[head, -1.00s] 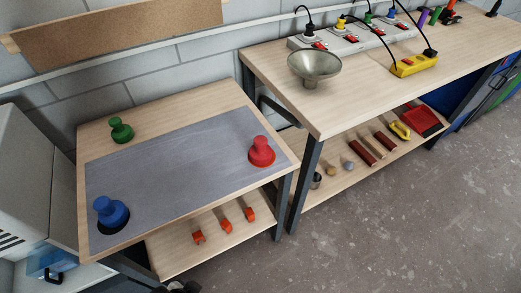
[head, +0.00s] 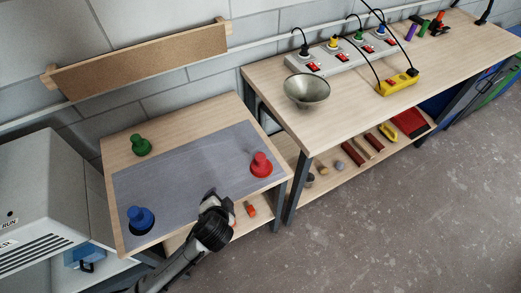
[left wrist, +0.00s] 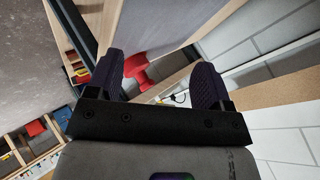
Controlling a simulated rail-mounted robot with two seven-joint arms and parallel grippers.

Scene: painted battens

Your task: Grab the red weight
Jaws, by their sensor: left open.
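The red weight (head: 261,164) stands upright at the right end of the grey mat (head: 195,165) on the small wooden table. In the left wrist view the red weight (left wrist: 138,71) shows between the two dark fingers, beyond their tips. My left gripper (head: 211,196) is over the front edge of the small table, to the left of the red weight and apart from it. In the left wrist view the left gripper (left wrist: 155,80) is open and empty. The right gripper is not in view.
A blue weight (head: 140,219) stands at the mat's left front, and a green weight (head: 141,145) at its back left. The larger bench (head: 350,110) on the right bears a metal bowl (head: 307,90) and power strips. Orange pieces (head: 250,209) lie on the shelf below.

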